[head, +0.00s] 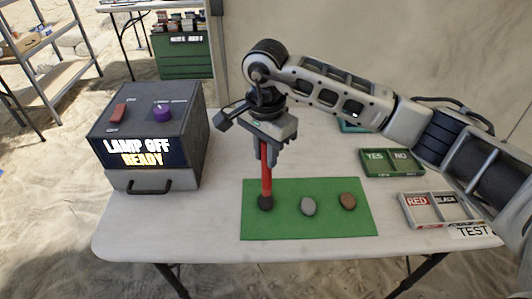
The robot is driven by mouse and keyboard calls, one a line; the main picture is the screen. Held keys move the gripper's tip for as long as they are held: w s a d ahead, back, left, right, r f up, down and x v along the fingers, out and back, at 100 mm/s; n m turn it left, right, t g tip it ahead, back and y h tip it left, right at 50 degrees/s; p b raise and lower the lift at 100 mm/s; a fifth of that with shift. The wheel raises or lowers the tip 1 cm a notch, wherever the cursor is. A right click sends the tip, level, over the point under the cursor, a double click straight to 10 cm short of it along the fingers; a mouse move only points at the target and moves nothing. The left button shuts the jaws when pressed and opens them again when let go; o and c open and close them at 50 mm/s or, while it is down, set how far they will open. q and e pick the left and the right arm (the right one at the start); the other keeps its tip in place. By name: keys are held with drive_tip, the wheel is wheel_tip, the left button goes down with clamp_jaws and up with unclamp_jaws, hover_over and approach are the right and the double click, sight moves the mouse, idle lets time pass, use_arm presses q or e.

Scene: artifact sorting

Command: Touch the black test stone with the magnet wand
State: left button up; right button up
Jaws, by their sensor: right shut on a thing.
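My right gripper (267,152) is shut on the red magnet wand (266,182) and holds it upright, pointing down over the left part of the green mat (290,228). The black test stone (265,204) lies on the mat under the wand's lower end. The wand's end meets the stone in the picture; whether they truly touch or a small gap is left, I cannot tell. A grey stone (308,206) and a brown stone (348,201) lie to its right on the mat. My left gripper is out of view.
A dark box (150,142) with a "LAMP OFF READY" display stands on the table's left. A green YES/NO tray (391,175) and a grey RED/BLACK tray (408,213) are at the right, by a TEST label (472,232). The table front is clear.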

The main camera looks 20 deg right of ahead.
drive_tip(key=shift+r+p, duration=1)
drive_tip(key=shift+r, duration=1.35)
